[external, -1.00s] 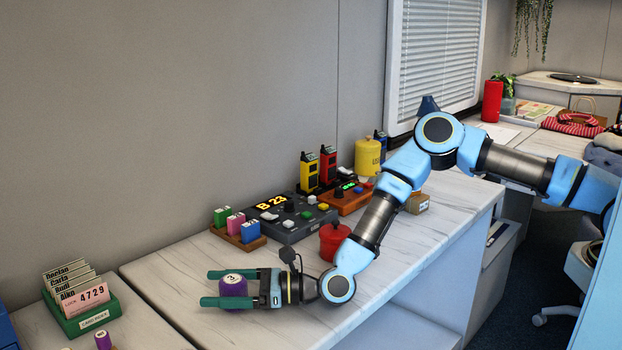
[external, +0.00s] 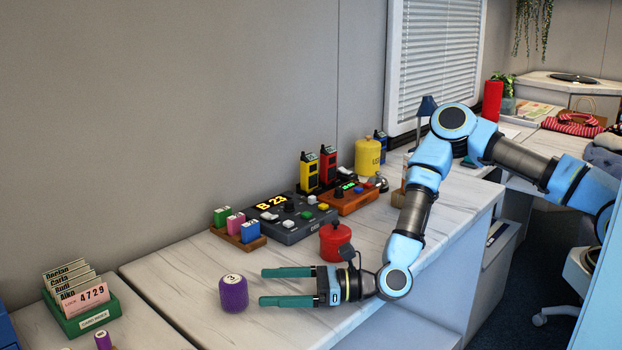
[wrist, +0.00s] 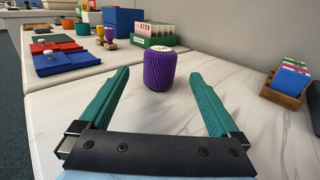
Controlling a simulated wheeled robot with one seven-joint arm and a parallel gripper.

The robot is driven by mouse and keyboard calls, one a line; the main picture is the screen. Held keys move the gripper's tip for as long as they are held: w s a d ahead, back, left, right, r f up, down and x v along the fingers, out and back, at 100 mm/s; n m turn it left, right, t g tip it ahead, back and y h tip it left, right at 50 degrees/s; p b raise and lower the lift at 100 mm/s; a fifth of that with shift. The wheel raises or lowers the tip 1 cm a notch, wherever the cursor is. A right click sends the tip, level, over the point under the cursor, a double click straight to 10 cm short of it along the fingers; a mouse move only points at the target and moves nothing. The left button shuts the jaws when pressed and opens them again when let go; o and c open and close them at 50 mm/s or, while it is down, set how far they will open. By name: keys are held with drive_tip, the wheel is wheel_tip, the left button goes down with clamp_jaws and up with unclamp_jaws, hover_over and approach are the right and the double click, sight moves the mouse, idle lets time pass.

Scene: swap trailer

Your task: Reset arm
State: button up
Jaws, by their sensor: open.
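My gripper (external: 262,286) is open and empty, low over the marble counter, with its teal fingers pointing left. In the wrist view my gripper (wrist: 158,88) shows its two fingers spread wide. A purple ribbed cylinder (external: 233,294) with a white top marked 3 stands upright on the counter, just left of the fingertips and apart from them. In the wrist view the purple cylinder (wrist: 160,72) stands ahead, beyond the fingertips and centred between them.
A red pot (external: 335,243) stands close behind my gripper. A grey control box (external: 292,222) and a wooden holder with coloured blocks (external: 238,238) stand along the wall. A green card box (external: 85,318) is at left.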

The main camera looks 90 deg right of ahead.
drive_tip(key=shift+s, duration=0.6)
